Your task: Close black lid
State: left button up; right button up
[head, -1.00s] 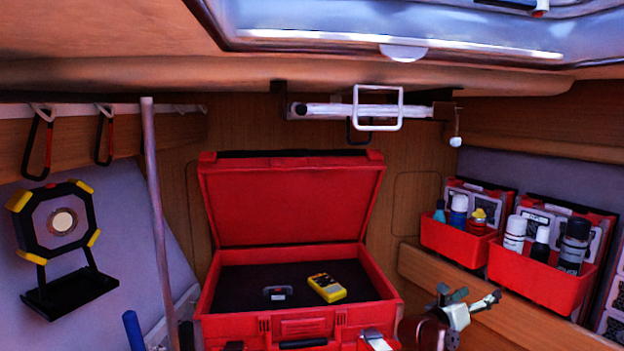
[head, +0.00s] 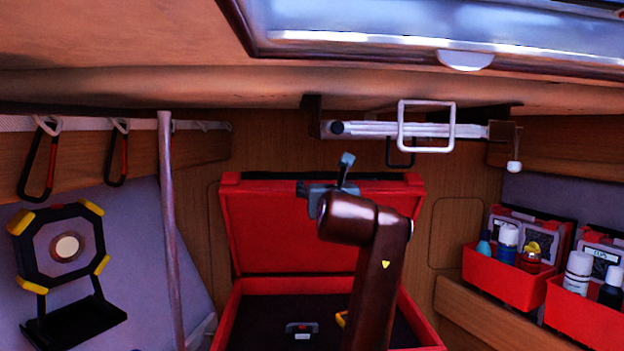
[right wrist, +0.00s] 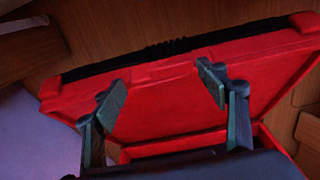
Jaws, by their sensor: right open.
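The toolbox (head: 228,318) is red with a dark inside, and its lid (head: 262,230) stands open at the back. The lid's inner face is red; a black strip (head: 290,177) runs along its top edge. In the right wrist view the lid (right wrist: 155,95) lies ahead of the fingers. My right gripper (head: 333,183) is at the lid's upper edge in the head view. Its two fingers (right wrist: 160,100) are spread with nothing between them; I cannot tell whether they touch the lid. My right arm hides part of the lid and box. My left gripper is not in view.
A small grey device (head: 300,329) and a partly hidden yellow one (head: 341,318) lie in the box. A pole (head: 169,230) and a lamp (head: 66,247) stand left. Red bins (head: 510,280) with bottles are right. A metal bar (head: 390,130) hangs above the lid.

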jog(key=w+p, duration=0.1)
jog(key=w, duration=0.2)
jog(key=w+d+p, duration=0.1)
jog(key=w, duration=0.1)
jog(key=shift+w, duration=0.4)
jog(key=shift+d, duration=0.1)
jog(key=shift+c, duration=0.2)
